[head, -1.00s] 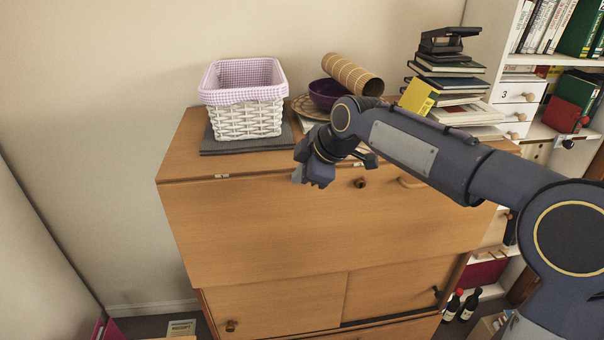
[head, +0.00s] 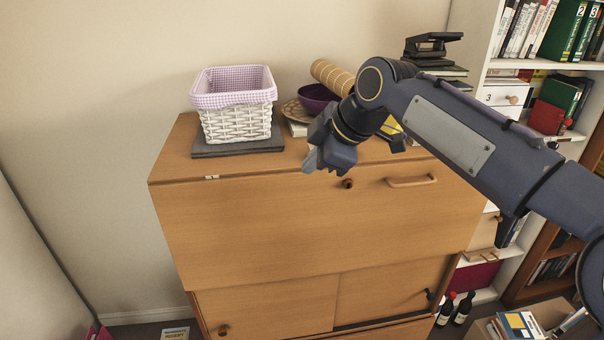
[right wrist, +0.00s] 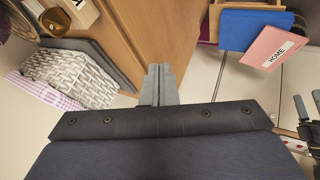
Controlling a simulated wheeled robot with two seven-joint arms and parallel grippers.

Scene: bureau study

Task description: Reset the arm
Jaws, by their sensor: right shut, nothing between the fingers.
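My right gripper (head: 312,160) is in front of the top front edge of the wooden bureau (head: 300,225), right of the basket, with its arm coming in from the right. Its fingers are shut and empty. They also show closed together in the right wrist view (right wrist: 159,85), with the bureau's wooden face (right wrist: 140,35) beyond them.
A white wicker basket (head: 237,124) with a checked lining stands on a dark flat mat (head: 225,149) on the bureau. A purple bowl (head: 318,97) and a woven roll (head: 331,75) lie behind my arm. A full bookshelf (head: 500,68) stands at right. The wall side at left is clear.

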